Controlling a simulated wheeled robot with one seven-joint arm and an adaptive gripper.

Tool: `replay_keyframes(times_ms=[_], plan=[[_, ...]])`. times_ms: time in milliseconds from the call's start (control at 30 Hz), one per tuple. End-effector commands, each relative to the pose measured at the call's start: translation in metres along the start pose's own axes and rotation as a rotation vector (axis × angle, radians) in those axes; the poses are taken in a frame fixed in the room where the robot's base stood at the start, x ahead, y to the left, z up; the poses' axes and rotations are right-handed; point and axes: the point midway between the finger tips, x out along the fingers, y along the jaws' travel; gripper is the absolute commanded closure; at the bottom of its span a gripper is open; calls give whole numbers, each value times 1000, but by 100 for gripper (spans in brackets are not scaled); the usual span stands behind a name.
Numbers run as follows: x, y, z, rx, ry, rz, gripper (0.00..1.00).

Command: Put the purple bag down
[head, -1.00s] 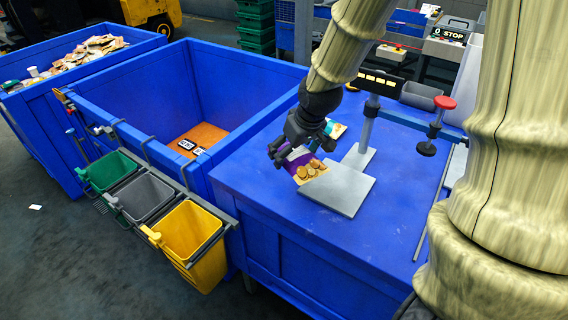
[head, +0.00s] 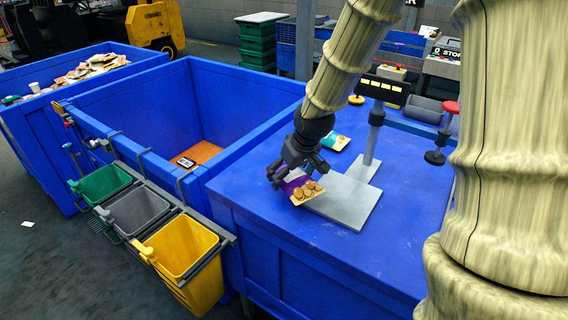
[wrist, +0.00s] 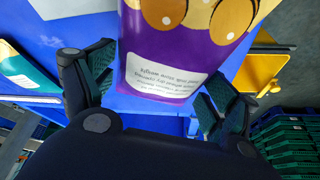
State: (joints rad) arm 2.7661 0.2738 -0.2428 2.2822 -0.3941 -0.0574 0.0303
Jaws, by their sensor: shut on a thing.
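The purple bag (head: 300,187) has round golden biscuits printed on it and hangs from my gripper (head: 292,176) in the head view. My gripper is shut on the bag, just over the left edge of the grey plate on the blue table (head: 262,205). I cannot tell whether the bag touches the plate. In the wrist view the bag (wrist: 185,50) fills the top middle, with its white label toward me, between the two fingers of my gripper (wrist: 155,95).
A grey plate with a post (head: 345,205) stands on the table. A big blue bin (head: 130,100) stands left. Green (head: 102,182), grey (head: 138,210) and yellow (head: 185,245) bins hang at its front. The table's front right is clear.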

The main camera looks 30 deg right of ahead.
Motion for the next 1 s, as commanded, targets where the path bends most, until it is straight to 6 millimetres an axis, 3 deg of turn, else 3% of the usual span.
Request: replay_keyframes(times_ms=[500,700,1000], plan=[[43,40,-84,0,-1,-1,44],[52,46,-96,0,-1,-1,44],[66,47,-91,-2,-3,0,44]])
